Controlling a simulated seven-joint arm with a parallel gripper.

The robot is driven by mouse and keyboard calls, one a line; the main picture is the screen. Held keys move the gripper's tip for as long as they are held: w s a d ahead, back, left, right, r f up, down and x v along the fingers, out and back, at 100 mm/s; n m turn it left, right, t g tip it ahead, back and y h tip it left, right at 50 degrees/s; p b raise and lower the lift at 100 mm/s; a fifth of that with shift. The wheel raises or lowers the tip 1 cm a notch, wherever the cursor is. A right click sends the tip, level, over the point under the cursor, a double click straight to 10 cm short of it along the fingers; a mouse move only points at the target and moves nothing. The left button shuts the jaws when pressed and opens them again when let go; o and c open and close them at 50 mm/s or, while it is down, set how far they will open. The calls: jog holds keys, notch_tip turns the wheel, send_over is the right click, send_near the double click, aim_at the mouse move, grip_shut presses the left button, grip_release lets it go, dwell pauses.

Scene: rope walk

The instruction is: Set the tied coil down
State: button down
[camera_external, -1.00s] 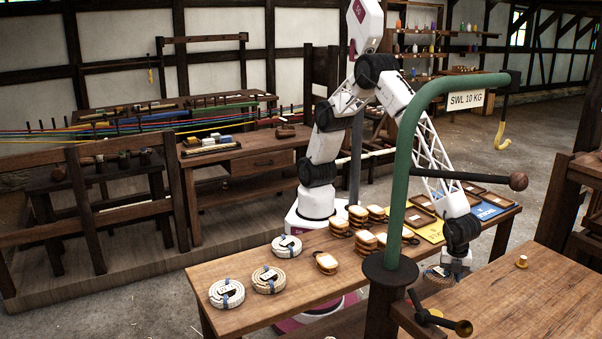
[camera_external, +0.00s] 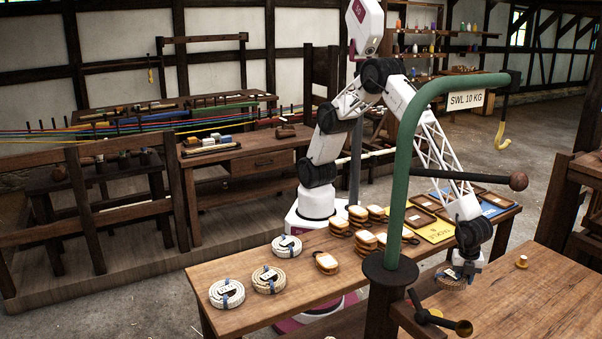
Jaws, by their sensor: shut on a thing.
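My gripper (camera_external: 457,272) is shut on a coil of rope (camera_external: 453,283) with a blue tie, beyond the right end of the green crane post. The gripper points down and partly covers the coil. Whether the coil touches a surface below is not clear. Three pale coils with blue ties lie flat on the left part of the wooden table (camera_external: 306,296): one at the back (camera_external: 286,246), one in the middle (camera_external: 268,279) and one at the front (camera_external: 226,293).
Wooden blocks (camera_external: 366,240) with pale tops stand mid-table. A yellow sheet (camera_external: 436,233), a blue sheet (camera_external: 497,206) and brown trays (camera_external: 424,202) lie at the right. The green crane post (camera_external: 403,170) rises in front. A nearer bench (camera_external: 510,305) holds a small knob-like piece (camera_external: 521,262).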

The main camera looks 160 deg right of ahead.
send_over(492, 319)
jog(key=shift+a+f, duration=0.1)
jog(key=shift+f, duration=0.5)
dwell(0.4)
jog(key=shift+s+f, duration=0.1)
jog(key=shift+f, duration=1.7)
jog(key=shift+f, duration=0.15)
jog(key=c, duration=0.8)
grip_release()
notch_tip(492, 319, up, 12)
jog(key=shift+r, duration=0.15)
